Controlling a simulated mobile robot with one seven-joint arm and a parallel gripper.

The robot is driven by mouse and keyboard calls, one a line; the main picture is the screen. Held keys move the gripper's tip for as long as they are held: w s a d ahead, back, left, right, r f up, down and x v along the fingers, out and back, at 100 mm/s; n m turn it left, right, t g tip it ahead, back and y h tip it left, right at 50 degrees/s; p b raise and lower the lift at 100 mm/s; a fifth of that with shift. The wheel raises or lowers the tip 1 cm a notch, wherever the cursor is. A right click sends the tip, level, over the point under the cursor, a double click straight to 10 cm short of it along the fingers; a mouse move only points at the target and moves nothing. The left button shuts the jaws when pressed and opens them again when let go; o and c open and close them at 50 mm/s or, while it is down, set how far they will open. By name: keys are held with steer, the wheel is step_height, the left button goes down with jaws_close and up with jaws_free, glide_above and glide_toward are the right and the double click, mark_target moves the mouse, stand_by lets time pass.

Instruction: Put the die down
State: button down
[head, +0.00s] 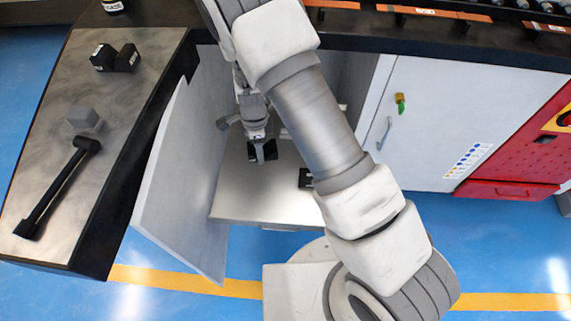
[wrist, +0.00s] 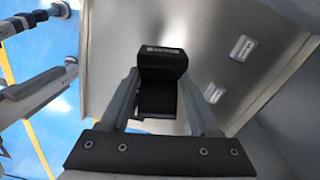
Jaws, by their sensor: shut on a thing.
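My gripper (head: 262,152) reaches down inside the open cabinet, over its light grey shelf (head: 236,192). In the wrist view my gripper (wrist: 162,85) is shut on a black die (wrist: 162,62), a block with a small white label on its upper face. In the head view the die (head: 265,152) shows only as a dark piece at the fingertips. I cannot tell whether its underside touches the shelf. The shelf also fills much of the wrist view (wrist: 120,50).
An open white door (head: 180,185) stands left of the shelf. A dark piece (head: 306,178) lies right on the shelf. A closed white door (head: 430,120) is at right.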

mark_target(252, 177)
steer(key=shift+a+f+m+b, duration=0.45)
steer(key=shift+a+f+b, duration=0.3)
steer(key=shift+f, duration=1.35)
steer(key=shift+a+f+m+b, duration=0.45)
steer(key=shift+f+b, duration=0.45)
steer(key=shift+f, duration=1.15)
steer(key=shift+a+f+m+b, duration=0.4)
steer(key=shift+a+f+b, duration=0.4)
steer(key=shift+f, duration=1.3)
steer(key=shift+d+f, duration=0.1)
steer(key=shift+c, duration=0.6)
jaws_free()
steer(key=shift+s+f, duration=0.1)
